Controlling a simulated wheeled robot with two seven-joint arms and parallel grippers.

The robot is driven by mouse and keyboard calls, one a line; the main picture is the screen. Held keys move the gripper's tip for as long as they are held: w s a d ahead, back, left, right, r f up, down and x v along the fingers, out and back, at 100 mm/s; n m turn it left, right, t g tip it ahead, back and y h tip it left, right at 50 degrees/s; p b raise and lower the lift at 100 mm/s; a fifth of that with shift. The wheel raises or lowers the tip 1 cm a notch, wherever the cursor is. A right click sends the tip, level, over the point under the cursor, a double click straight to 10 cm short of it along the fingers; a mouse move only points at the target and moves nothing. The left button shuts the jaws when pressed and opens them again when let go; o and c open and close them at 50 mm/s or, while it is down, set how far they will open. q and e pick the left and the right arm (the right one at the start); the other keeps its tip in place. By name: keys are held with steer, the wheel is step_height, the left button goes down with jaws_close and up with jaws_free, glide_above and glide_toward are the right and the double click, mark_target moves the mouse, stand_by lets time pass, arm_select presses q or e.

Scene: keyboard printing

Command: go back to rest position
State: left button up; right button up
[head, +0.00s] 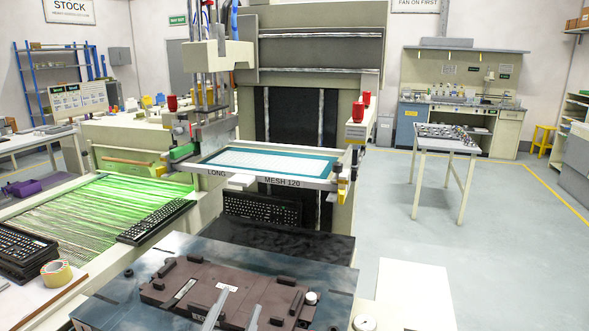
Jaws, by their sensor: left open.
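My left gripper (241,299) shows at the bottom edge as two grey fingers, apart and with nothing between them. The fingers appear over the front of a brown fixture plate (205,270) with dark blocks around it. The fixture sits on a dark blue-grey table (110,300), and no keyboard lies on it. My right gripper is not in view. A black keyboard (262,207) is under the printing screen frame (270,178). Another keyboard (155,222) lies at the right edge of the green-lit conveyor (90,215).
More keyboards (25,245) are stacked at the left, beside a yellow tape roll (56,273). A white panel (415,290) is at the lower right. A small table with parts (445,147) stands farther back. The grey floor (510,250) at the right is clear.

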arm_select(q)
steer(key=s+a+f+n+g+y, duration=0.2)
steer(key=s+a+f+g, duration=0.2)
steer(key=f, duration=0.6)
steer(key=s+a+f+n+g+y, duration=0.2)
steer(key=s+a+f+g, duration=0.15)
steer(key=f, duration=0.55)
steer(key=s+a+f+n+g, duration=0.15)
steer(key=s+f+g, duration=0.25)
steer(key=s+f, duration=0.5)
steer(key=s+a+f+n+g, duration=0.1)
steer(key=s+a+f+g, duration=0.3)
steer(key=s, duration=0.9)
step_height(320, 180, down, 31)
steer(key=s+d+g, duration=0.1)
steer(key=s+g, duration=0.1)
steer(key=s+a+f+g, duration=0.1)
steer(key=s+a+f, duration=0.1)
steer(key=s+f, duration=1.4)
steer(key=shift+s+a+f, duration=0.2)
steer(key=shift+s+a, duration=0.2)
steer(key=shift+s, duration=0.45)
